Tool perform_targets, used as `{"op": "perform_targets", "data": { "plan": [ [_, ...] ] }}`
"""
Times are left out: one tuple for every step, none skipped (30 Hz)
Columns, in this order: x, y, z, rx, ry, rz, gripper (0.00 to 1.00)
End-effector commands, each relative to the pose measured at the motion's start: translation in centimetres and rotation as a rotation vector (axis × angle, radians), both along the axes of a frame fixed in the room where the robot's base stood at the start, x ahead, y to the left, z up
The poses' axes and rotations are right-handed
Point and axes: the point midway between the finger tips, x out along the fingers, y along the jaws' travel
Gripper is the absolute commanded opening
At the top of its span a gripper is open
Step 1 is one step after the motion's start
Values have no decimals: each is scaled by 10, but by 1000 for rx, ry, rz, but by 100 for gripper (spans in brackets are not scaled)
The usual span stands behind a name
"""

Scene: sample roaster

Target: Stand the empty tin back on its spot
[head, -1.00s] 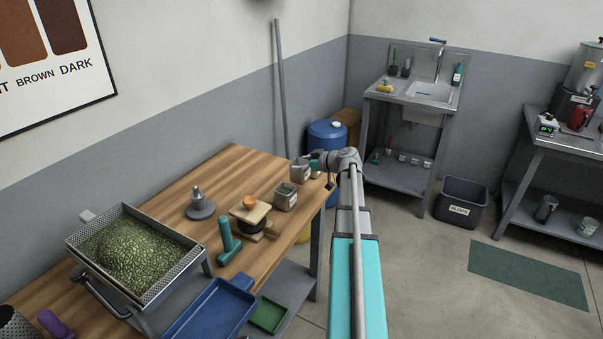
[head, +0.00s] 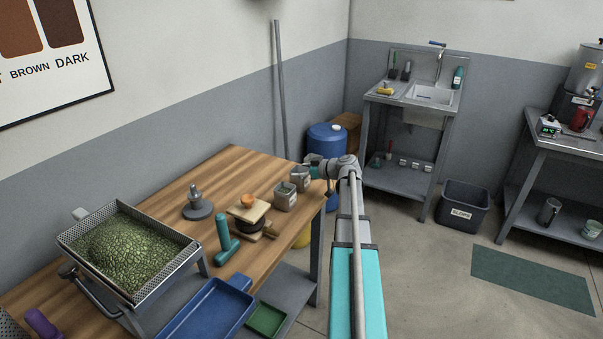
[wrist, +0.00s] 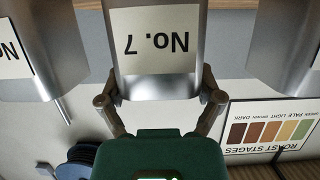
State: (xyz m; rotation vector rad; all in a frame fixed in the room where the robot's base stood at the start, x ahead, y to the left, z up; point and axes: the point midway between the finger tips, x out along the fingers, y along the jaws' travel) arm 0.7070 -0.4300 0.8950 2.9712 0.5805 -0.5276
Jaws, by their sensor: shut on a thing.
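The tin labelled No. 7 (wrist: 160,62) is between my fingers in the wrist view, which shows the scene upside down. My gripper (wrist: 160,100) is shut on its sides. In the head view this tin (head: 299,179) looks upright at the far right end of the wooden table, with my gripper (head: 312,171) just beyond it. I cannot tell whether its base touches the table. A similar tin (head: 285,198) stands closer to the camera. The wrist view shows a tin on each side, one left (wrist: 35,50) and one right (wrist: 285,45). The held tin's inside is hard to make out.
The wooden table (head: 235,165) also carries a grey weighted stand (head: 198,205), a teal-handled tool (head: 225,240) and a perforated tray of green beans (head: 128,255). A blue drum (head: 326,140) stands behind the table's end.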

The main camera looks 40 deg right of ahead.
Motion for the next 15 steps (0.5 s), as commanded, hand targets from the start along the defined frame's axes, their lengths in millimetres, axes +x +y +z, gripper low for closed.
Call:
{"op": "perform_targets", "data": {
  "plan": [
    [0,0,0,0,0,0,27],
    [0,0,0,0,0,0,27],
    [0,0,0,0,0,0,27],
    [0,0,-1,0,0,0,27],
    [0,0,-2,0,0,0,27],
    [0,0,-3,0,0,0,27],
    [0,0,-4,0,0,0,27],
    [0,0,-4,0,0,0,27],
    [0,0,-3,0,0,0,92],
    [0,0,-3,0,0,0,98],
    [0,0,-3,0,0,0,100],
    [0,0,-3,0,0,0,100],
    [0,0,-3,0,0,0,100],
    [0,0,-3,0,0,0,100],
    [0,0,-3,0,0,0,100]
  ]
}}
